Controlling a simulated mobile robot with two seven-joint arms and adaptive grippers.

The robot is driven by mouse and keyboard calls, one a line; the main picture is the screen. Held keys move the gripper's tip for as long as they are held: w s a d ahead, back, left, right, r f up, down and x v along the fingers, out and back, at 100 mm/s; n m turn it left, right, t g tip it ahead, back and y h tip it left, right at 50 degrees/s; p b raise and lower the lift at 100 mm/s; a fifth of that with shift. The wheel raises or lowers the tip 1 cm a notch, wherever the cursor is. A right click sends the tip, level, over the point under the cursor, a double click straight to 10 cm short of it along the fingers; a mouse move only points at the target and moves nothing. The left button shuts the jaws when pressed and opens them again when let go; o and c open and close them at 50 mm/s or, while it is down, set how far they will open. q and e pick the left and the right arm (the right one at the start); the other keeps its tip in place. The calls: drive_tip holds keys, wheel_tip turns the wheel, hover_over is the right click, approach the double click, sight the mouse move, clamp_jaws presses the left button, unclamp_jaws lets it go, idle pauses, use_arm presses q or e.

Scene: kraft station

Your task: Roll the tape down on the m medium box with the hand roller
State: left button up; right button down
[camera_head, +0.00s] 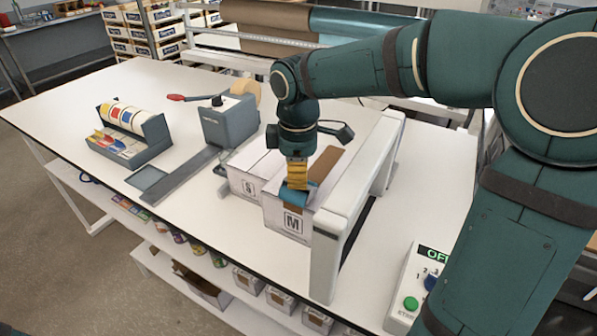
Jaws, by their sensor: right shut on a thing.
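The medium box (274,213) is white with an "M" label on its front and stands on the white table, beside a metal frame. A strip of brown tape (325,165) lies along its top. My right gripper (297,158) points down over the box, shut on the hand roller (297,178), which has a yellow handle and a blue lower part. The roller is at the front top edge of the box, over the tape's near end. Whether it presses on the tape I cannot tell. My left gripper is not in view.
A white box marked "S" (247,186) stands left of the medium box. A grey tape dispenser (230,120) and a label-roll holder (131,138) are further left. The frame's white post (327,262) stands close on the right. A control box (410,285) sits at lower right.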

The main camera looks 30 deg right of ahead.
drive_tip(key=shift+r+p, duration=2.6)
drive_tip(key=shift+r, duration=0.4)
